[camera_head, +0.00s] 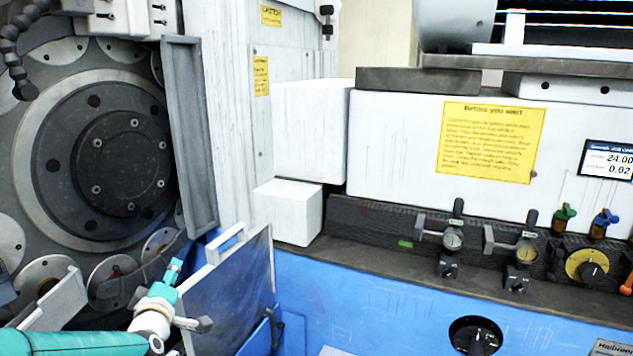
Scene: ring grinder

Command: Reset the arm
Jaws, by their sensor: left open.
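My left arm, in teal and white, comes in at the lower left. Its gripper (191,296) is open, with its fingers apart and nothing seen between them. It is in front of the ring grinder's grey hinged panel (232,300), near the panel's left edge; I cannot tell whether they touch. Behind it is the grinder's large round head (120,165), with a dark bolted centre and several round discs about it. My right gripper is not in view.
A white block (287,210) juts out right of the panel. A ledge holds dial gauges (453,238), green and blue valves (597,226) and a yellow-ringed knob (588,268). A black knob (476,336) is on the blue front. A yellow notice (490,142) is above the ledge.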

